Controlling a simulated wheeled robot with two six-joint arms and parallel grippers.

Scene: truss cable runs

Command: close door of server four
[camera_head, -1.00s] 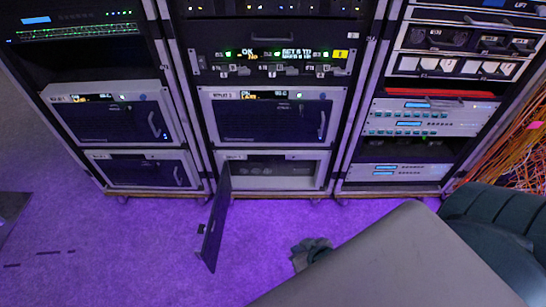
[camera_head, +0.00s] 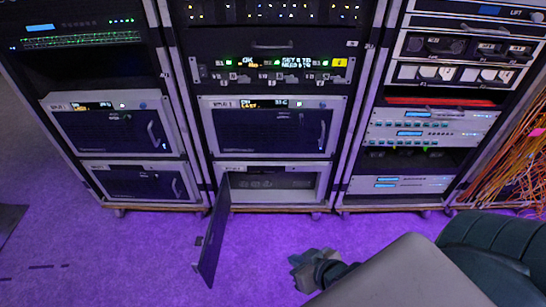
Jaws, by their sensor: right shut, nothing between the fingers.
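The bottom server of the middle rack (camera_head: 228,168) has its dark door (camera_head: 214,238) swung open. The door is hinged at the left edge and sticks out toward me over the purple floor. The server's opening (camera_head: 285,182) shows a grey interior. My right gripper (camera_head: 303,266) is dark and shut with nothing in it. It is low over the floor, to the right of the open door and apart from it. My grey right arm link hides part of the floor at the lower right. My left gripper is not in view.
The server above (camera_head: 262,130) in the middle rack has its door shut. A left rack (camera_head: 112,140) and a right rack (camera_head: 412,130) stand on both sides. Orange cables (camera_head: 512,170) hang at the far right.

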